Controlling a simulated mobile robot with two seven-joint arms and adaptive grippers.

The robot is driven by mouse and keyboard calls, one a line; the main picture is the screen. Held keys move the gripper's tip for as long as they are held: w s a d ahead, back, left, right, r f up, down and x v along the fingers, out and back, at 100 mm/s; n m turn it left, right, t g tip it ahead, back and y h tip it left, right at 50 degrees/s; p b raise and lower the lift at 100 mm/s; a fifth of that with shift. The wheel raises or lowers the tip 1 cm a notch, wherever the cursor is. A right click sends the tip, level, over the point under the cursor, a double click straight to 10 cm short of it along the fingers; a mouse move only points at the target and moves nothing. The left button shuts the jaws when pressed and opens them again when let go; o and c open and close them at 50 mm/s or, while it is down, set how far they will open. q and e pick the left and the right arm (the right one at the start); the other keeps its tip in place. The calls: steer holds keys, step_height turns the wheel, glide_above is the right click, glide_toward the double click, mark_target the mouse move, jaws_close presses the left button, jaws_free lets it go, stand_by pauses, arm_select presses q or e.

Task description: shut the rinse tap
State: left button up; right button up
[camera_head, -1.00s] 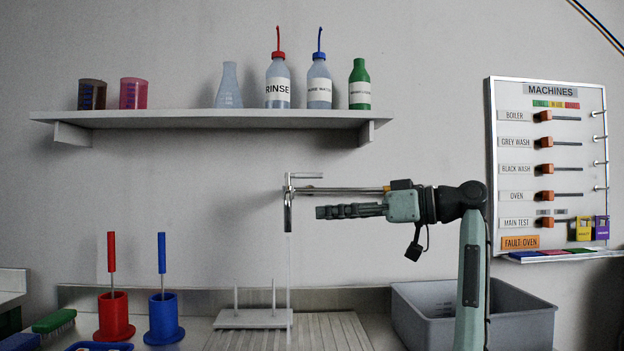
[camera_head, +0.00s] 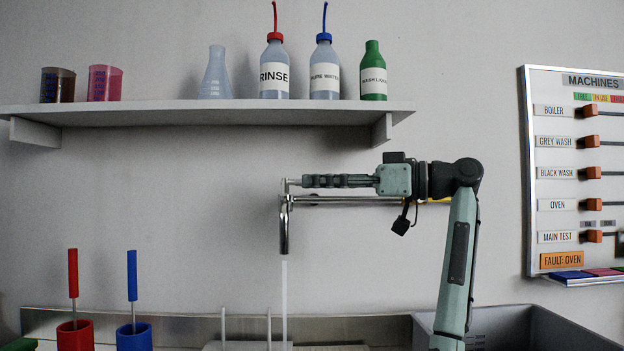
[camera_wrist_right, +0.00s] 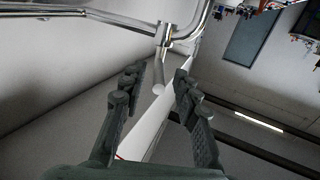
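The chrome rinse tap (camera_head: 284,225) comes out from the wall, and a thin water stream (camera_head: 284,300) falls from its spout. My right gripper (camera_head: 304,181) points left at the height of the tap's top, just above the horizontal pipe, and covers most of the lever there. In the right wrist view, the fingers (camera_wrist_right: 159,76) are apart. The tap's body (camera_wrist_right: 165,36) is ahead of them, and its short grey lever (camera_wrist_right: 158,88) lies in the gap between them. I cannot tell whether a finger touches it. My left gripper is not in view.
A shelf (camera_head: 200,112) with bottles and beakers runs above the tap. A machines board (camera_head: 545,90) hangs at right. A grey tub (camera_head: 500,325) stands below my right arm. Red (camera_head: 75,335) and blue (camera_head: 134,338) brush holders stand at lower left.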

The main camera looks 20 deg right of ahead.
steer(key=shift+x, duration=1.1)
steer(key=shift+c, duration=0.2)
jaws_close()
